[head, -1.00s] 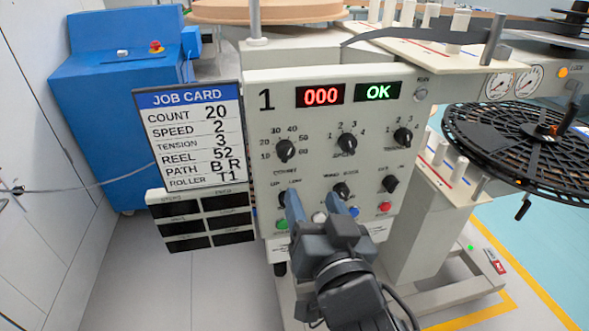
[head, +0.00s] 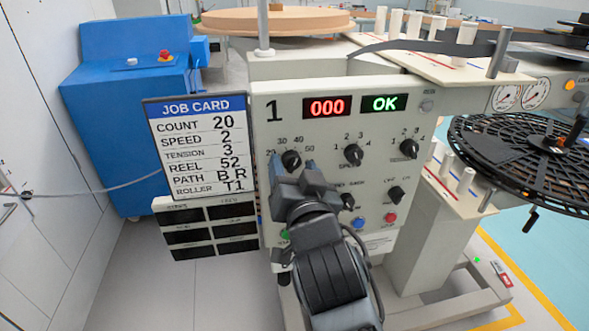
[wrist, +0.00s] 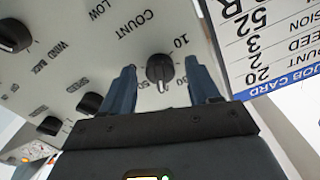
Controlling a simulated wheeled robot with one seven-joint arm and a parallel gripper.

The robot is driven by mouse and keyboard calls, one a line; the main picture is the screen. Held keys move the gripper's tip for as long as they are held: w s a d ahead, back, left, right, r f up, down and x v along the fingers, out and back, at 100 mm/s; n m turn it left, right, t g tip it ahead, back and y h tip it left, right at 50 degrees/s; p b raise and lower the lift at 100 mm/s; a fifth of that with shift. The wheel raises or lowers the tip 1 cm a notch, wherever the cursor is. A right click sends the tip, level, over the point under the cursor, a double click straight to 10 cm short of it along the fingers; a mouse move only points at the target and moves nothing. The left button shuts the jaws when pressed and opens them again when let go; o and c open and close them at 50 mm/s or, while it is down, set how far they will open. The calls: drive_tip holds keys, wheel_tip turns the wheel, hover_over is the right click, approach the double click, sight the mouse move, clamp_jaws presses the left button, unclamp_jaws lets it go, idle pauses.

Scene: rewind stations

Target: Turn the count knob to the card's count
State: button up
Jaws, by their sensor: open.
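The black count knob (head: 291,159) is at the upper left of the control panel (head: 262,140). The job card (head: 201,148) left of the panel reads count 20. My gripper (head: 293,164) is in front of the knob, open, with a finger to each side. In the wrist view the count knob (wrist: 160,69) sits between the two spread blue fingers of my gripper (wrist: 161,78), with a gap on both sides. The fingers hide part of the number scale. I cannot clearly tell which number the knob points at.
The speed knob (head: 353,154) and tension knob (head: 408,149) are to the right. Lower switches and a red button (head: 391,217) are below. The display (head: 327,107) shows 000 and the green one (head: 384,104) OK. A black reel (head: 520,165) stands far right.

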drive_tip(key=c, duration=1)
drive_tip(key=shift+c, duration=0.2)
drive_tip(key=shift+n, duration=0.3)
drive_tip(key=n+p, duration=0.2)
drive_tip(key=n, duration=0.1)
drive_tip(key=shift+d+n, duration=0.1)
drive_tip(key=shift+n, duration=0.2)
drive_tip(key=n+p, duration=0.2)
drive_tip(key=n, duration=0.2)
drive_tip(key=shift+n, duration=0.3)
drive_tip(key=n+p, duration=0.3)
drive_tip(key=n, duration=0.1)
drive_tip(key=shift+r, duration=0.1)
drive_tip(key=n+p, duration=0.2)
drive_tip(key=n, duration=0.2)
drive_tip(key=shift+n, duration=0.6)
